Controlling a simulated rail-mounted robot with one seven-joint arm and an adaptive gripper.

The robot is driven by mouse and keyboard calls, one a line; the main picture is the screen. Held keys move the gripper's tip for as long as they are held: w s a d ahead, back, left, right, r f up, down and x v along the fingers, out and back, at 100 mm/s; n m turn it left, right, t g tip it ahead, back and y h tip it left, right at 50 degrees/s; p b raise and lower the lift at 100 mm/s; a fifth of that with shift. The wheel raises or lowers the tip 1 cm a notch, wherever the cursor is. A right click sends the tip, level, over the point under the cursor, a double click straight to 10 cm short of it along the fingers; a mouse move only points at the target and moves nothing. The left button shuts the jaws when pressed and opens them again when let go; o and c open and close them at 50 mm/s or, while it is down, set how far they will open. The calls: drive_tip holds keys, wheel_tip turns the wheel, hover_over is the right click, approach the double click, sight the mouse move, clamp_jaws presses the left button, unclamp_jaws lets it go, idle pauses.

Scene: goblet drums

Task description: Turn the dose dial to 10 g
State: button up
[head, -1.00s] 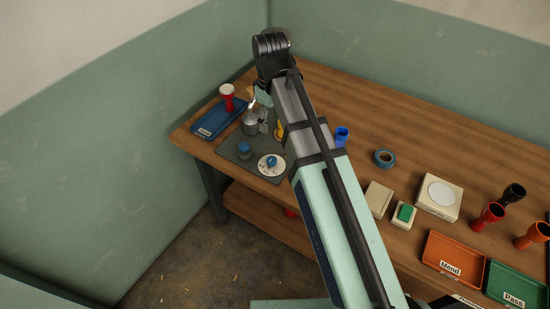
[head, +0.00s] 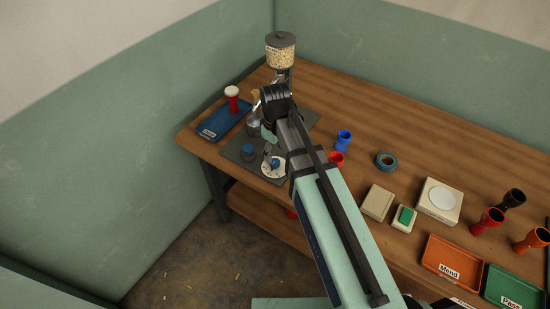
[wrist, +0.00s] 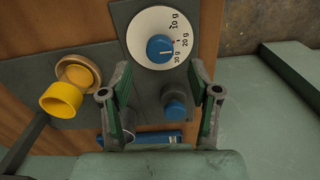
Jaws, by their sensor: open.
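The dose dial (head: 280,174) is a white disc with a blue knob on a dark grey plate at the table's left end. In the wrist view the dial (wrist: 146,24) shows gram marks, and the white line on its blue knob (wrist: 158,44) points right, near the lower marks; the exact mark is hard to read. My gripper (wrist: 158,68) is open and empty, its fingertips on either side just below the dial in the picture. In the head view my gripper (head: 268,148) is over the plate beside the dial; contact cannot be told.
A second blue knob (head: 248,150) is close by, also in the wrist view (wrist: 175,108). A grain hopper (head: 281,52) stands behind. A blue tray (head: 212,126) with a red drum (head: 232,103) lies left.

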sight(275, 162)
drive_tip(key=shift+f+p, duration=0.35)
drive_tip(key=shift+f, duration=2.1)
drive_tip(key=c, duration=1.2)
